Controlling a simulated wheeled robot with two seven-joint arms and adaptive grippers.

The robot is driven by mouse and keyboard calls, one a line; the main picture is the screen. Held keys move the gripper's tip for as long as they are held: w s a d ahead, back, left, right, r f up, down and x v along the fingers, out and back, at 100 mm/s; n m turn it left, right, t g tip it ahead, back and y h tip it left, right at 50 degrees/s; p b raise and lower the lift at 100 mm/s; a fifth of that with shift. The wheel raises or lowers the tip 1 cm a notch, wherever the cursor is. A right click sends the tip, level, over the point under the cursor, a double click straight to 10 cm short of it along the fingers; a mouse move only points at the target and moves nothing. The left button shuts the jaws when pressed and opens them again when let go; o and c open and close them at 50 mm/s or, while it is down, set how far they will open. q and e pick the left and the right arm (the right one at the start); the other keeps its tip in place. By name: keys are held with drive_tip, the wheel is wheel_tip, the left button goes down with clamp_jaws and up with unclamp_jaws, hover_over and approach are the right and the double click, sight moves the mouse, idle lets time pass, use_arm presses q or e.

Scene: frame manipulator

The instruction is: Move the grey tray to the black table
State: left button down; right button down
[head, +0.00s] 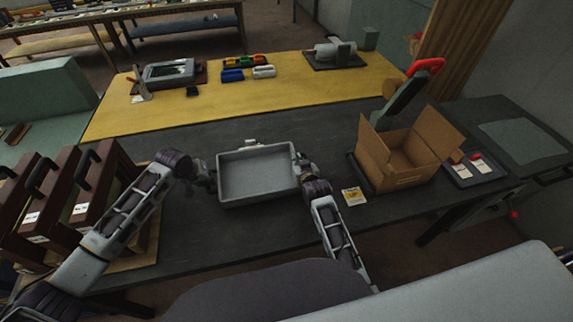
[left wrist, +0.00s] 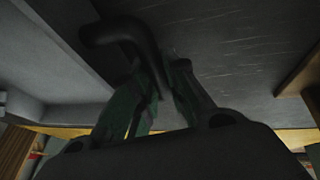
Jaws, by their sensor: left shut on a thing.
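The grey tray (head: 258,199) is a shallow, empty rectangular box, in the head view between my two grippers, over the black table (head: 200,228). I cannot tell whether it touches the tabletop. My left gripper (head: 206,174) is at the tray's left side, shut on it. In the left wrist view its dark green fingers (left wrist: 157,95) close around a dark curved bar, which looks like a tray handle, beside the grey tray wall (left wrist: 50,65). My right gripper (head: 299,166) is at the tray's right side. Its fingers are too small and covered to show how they stand.
A yellow table (head: 215,105) lies behind, with colored blocks and a grey device. An open cardboard box (head: 390,165) stands right of the tray, with a yellow card (head: 354,196) nearer. Brown cases (head: 75,195) with handles stand at the left. Bare black tabletop lies around the tray.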

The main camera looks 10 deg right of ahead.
use_arm(q)
drive_tip(key=shift+f+b, duration=0.65)
drive_tip(key=shift+f, duration=0.05)
use_arm(e)
drive_tip(key=shift+f, duration=0.65)
use_arm(q)
drive_tip(key=c, duration=1.7)
unclamp_jaws()
use_arm(e)
drive_tip(key=c, duration=2)
unclamp_jaws()
use_arm(q)
drive_tip(key=shift+o, duration=1.4)
use_arm(e)
drive_tip(key=o, duration=0.4)
drive_tip(key=shift+c, duration=0.2)
use_arm(q)
drive_tip(key=shift+r, duration=0.15)
drive_tip(key=v, duration=1.1)
drive_tip(key=shift+s+r, duration=0.15)
drive_tip(key=shift+r, duration=0.15)
drive_tip(key=shift+a, duration=0.1)
use_arm(e)
drive_tip(key=shift+s, duration=0.2)
drive_tip(key=shift+v, duration=5.8)
